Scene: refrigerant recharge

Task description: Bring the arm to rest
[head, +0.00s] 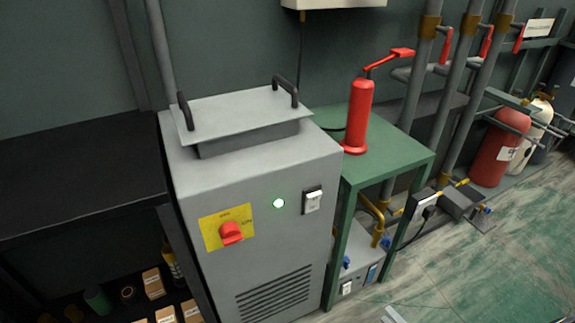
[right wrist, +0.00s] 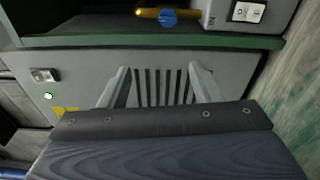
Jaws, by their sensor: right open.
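My right gripper (right wrist: 158,70) is open in the right wrist view. Its two pale fingers are spread apart with nothing between them. Behind them is the vented front of the grey machine (head: 265,210), apparently with a gap. My left gripper is not in view. The machine has a lid with two black handles (head: 240,115), a lit green lamp (head: 278,203), a white switch (head: 312,200) and a red knob (head: 231,232) on a yellow plate.
A green stand (head: 400,150) right of the machine holds a red hand pump (head: 359,118), with a grey unit (head: 360,262) below. Pipes and a red cylinder (head: 495,150) stand at the back right. A dark shelf (head: 75,175) is at left. The floor (head: 480,265) at lower right is clear.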

